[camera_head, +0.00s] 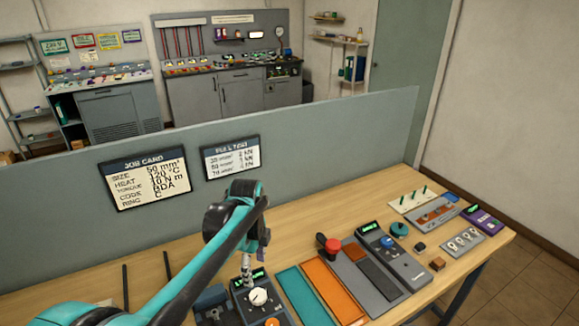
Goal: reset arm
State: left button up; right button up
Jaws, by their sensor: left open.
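My left arm, teal and black, reaches in from the lower left and bends down over the workbench (460,270). My left gripper (247,280) points down just above or beside the white dial (259,297) of a dark device with a green display. The gripper is small in the view and partly hidden by my wrist; it is open, and I see nothing held in it. I cannot tell whether it touches the dial. My right gripper is out of view.
A grey partition with a job card (145,178) and a pull test card (231,158) stands behind the bench. Right of the gripper are a teal mat (298,297), an orange mat (332,291), a red-knobbed device (332,245) and a blue-knobbed unit (393,257).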

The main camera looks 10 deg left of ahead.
pick_arm(q)
jog(key=s+a+n+t, duration=0.1)
jog(key=s+n+t, duration=0.2)
jog(key=s+n, duration=0.5)
jog(key=s+a+n+t+b, duration=0.1)
jog(key=s+n+t, duration=0.3)
jog(key=s+n, duration=0.5)
jog(key=n, duration=0.3)
jog(key=shift+a+f, duration=0.35)
